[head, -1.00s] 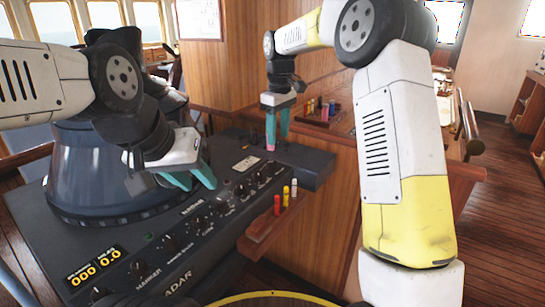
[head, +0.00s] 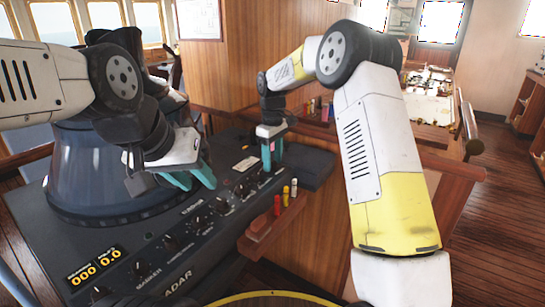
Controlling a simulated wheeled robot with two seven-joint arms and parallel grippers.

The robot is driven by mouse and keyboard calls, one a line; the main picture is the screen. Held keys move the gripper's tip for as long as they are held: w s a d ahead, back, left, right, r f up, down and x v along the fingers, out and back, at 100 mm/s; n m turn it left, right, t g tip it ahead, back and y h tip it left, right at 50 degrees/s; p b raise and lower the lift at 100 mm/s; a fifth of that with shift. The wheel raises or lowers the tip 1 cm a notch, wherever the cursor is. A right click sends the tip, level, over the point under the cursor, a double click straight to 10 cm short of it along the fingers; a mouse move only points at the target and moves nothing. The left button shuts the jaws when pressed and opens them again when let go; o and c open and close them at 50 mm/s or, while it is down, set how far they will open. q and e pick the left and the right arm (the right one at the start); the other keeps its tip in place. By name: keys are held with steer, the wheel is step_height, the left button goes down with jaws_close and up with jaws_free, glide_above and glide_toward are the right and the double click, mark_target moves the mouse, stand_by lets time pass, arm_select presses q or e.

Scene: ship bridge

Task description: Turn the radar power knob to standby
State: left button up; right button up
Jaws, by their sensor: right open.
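The radar console (head: 60,240) has a sloped dark panel with a row of black knobs (head: 197,222) and small white labels. Which knob is the power knob cannot be read. My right gripper (head: 271,166) is open, fingers pointing down, over the far right end of the knob row. Its fingers hide part of the panel there, and contact with a knob cannot be made out. My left gripper (head: 196,184) is above the middle of the panel, beside the radar hood, with its teal fingers apart and nothing seen between them.
The large round radar hood (head: 85,175) rises from the console's left. A small wooden holder (head: 262,230) with red, yellow and white markers is fixed at the console's right front. A chart table (head: 430,105) stands behind. Wooden floor (head: 490,225) is clear at right.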

jaws_close()
steer(key=shift+m, duration=0.3)
steer(key=m, duration=0.8)
stand_by(0.3)
stand_by(0.4)
jaws_free()
